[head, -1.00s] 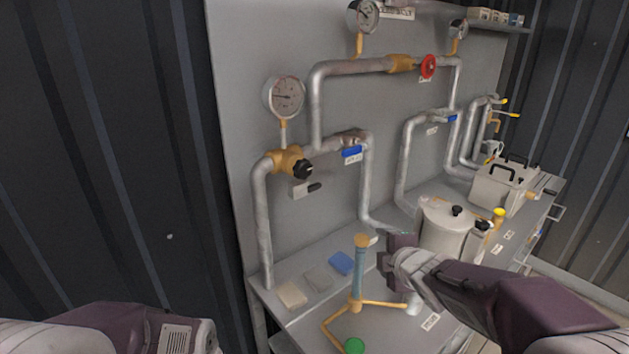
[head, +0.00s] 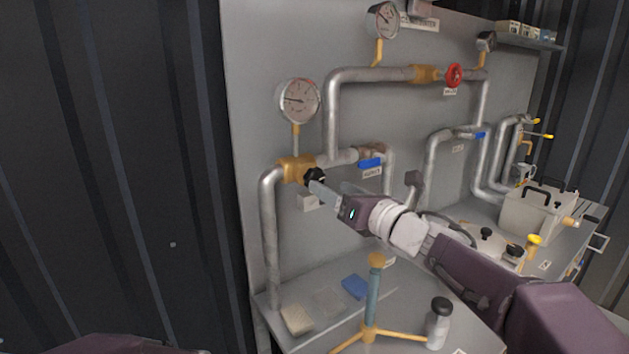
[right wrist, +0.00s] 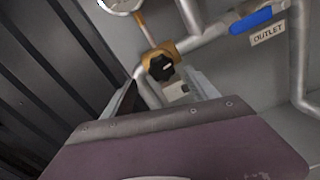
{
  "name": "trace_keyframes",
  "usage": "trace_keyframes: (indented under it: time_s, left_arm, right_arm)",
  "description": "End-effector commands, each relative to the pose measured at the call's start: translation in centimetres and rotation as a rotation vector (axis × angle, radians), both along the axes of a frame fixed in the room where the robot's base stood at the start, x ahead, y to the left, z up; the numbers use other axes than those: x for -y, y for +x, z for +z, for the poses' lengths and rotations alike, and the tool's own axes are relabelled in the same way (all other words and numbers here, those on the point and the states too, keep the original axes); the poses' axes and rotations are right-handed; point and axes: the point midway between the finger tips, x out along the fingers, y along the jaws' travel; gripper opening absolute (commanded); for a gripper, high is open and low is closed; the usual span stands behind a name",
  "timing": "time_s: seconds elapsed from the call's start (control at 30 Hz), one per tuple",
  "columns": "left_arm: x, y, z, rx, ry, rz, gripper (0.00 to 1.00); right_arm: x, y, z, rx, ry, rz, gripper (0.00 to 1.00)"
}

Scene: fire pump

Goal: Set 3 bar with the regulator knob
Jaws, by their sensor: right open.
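The black regulator knob (head: 314,178) sits on the brass regulator body (head: 295,169) at the left end of the pipework. In the right wrist view the knob (right wrist: 161,67) faces me with a light mark on it. The round gauge (head: 300,101) stands above the regulator, its needle pointing left; I cannot read its value. My right gripper (head: 326,192) is open, its fingers reaching toward the knob; in the right wrist view its fingers (right wrist: 166,92) lie to either side below the knob. I cannot tell whether they touch it. My left gripper is not in view.
A blue-handled outlet valve (head: 370,162) is right of the regulator, and a red handwheel (head: 454,75) is higher up. A tripod stand (head: 373,300), a bottle (head: 438,322) and a blue pad (head: 355,287) are on the bench below my right arm.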

Motion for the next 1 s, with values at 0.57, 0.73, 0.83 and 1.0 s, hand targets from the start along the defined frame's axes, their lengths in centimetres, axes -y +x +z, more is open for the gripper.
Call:
trace_keyframes:
  time_s: [0.57,0.73,0.83,1.0]
  left_arm:
    - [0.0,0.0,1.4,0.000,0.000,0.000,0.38]
    - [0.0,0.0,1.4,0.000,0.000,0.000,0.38]
    - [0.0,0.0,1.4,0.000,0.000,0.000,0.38]
    - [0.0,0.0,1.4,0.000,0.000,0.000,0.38]
  right_arm:
    - [-4.1,6.2,0.0,-0.003,0.004,-0.003,0.68]
    - [-4.0,6.1,-0.1,-0.003,0.004,-0.003,0.54]
    - [-4.0,6.1,-0.1,-0.003,0.004,-0.003,0.26]
    - [-4.0,6.1,-0.1,-0.006,0.005,-0.004,0.05]
